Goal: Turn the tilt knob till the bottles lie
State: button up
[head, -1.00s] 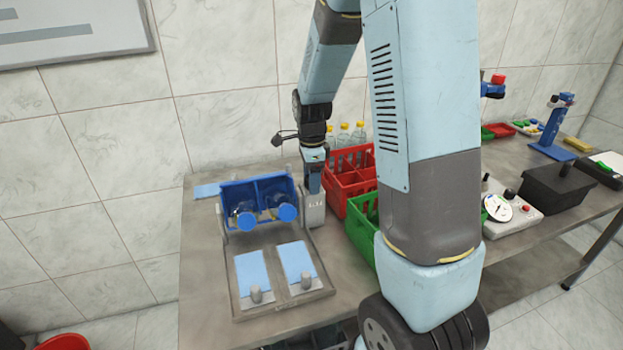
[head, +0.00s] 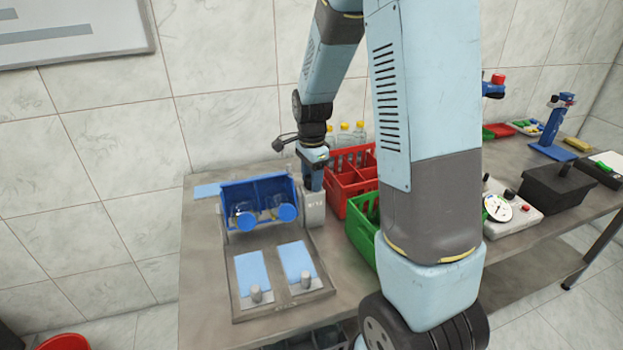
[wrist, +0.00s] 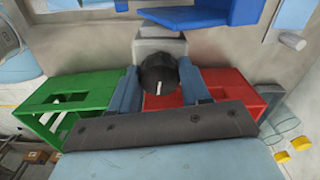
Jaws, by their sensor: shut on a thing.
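My gripper (wrist: 160,95) is shut on the black tilt knob (wrist: 158,72), with one finger on each side of it in the wrist view. A white mark shows on the knob's face. The knob sits on a grey box (head: 314,208) at the right of the tilting rack; in the head view my gripper (head: 312,185) points down onto this box and hides the knob. The blue cradle (head: 259,190) holds two bottles (head: 287,212), tilted with their round blue ends facing the front. I cannot tell whether they lie fully flat.
A grey tray (head: 281,311) with two light blue pads stands in front of the cradle. A red crate (head: 343,203) and a green crate (head: 361,231) stand close at the right. Several yellow-capped bottles (head: 344,135) are behind.

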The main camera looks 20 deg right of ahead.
jog(key=shift+c, duration=0.8)
jog(key=m, duration=0.3)
jog(key=o, duration=1.2)
jog(key=shift+r, duration=3.5)
